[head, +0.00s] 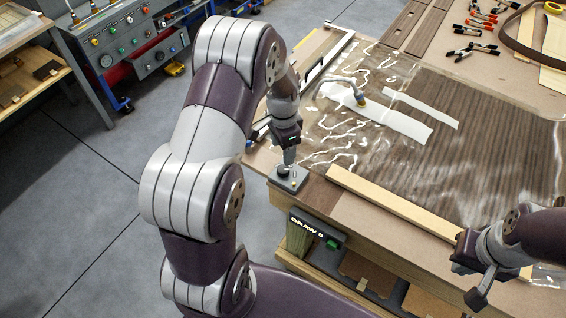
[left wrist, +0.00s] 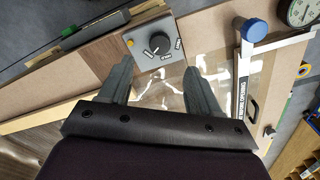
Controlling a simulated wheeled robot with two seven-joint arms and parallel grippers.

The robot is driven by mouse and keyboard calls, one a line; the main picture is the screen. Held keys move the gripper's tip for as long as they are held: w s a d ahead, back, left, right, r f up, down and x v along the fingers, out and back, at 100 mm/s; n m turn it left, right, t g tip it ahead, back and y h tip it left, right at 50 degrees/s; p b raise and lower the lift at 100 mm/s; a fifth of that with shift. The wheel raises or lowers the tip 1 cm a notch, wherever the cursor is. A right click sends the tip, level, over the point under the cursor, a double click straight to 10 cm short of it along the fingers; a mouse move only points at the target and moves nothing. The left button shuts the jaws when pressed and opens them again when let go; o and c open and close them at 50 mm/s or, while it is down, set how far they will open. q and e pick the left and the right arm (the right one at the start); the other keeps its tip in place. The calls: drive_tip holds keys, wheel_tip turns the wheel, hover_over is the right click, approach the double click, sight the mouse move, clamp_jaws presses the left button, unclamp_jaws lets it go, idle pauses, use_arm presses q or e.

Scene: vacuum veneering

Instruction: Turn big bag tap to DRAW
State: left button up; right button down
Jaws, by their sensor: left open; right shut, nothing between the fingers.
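The tap is a black round knob (left wrist: 158,43) on a grey square plate with small white labels, in the left wrist view. The labels are too small to read, and I cannot tell which one the knob points to. In the head view its plate (head: 280,182) sits at the table's near left corner. My left gripper (head: 288,158) is above the plate and partly hides the knob. In the left wrist view my left gripper (left wrist: 160,72) is open, with the knob just beyond and between its fingertips. My right gripper (head: 478,285) is shut and empty by the table's front edge.
A clear bag with dark veneer (head: 480,130) covers the table. A wooden strip (head: 390,203) lies along its front. A box marked DRAW (head: 318,234) is on the table's front. A blue-capped fitting (left wrist: 254,30) and a gauge (left wrist: 301,12) stand beside the tap.

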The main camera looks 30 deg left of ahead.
use_arm(q)
drive_tip(key=shift+r, duration=2.15)
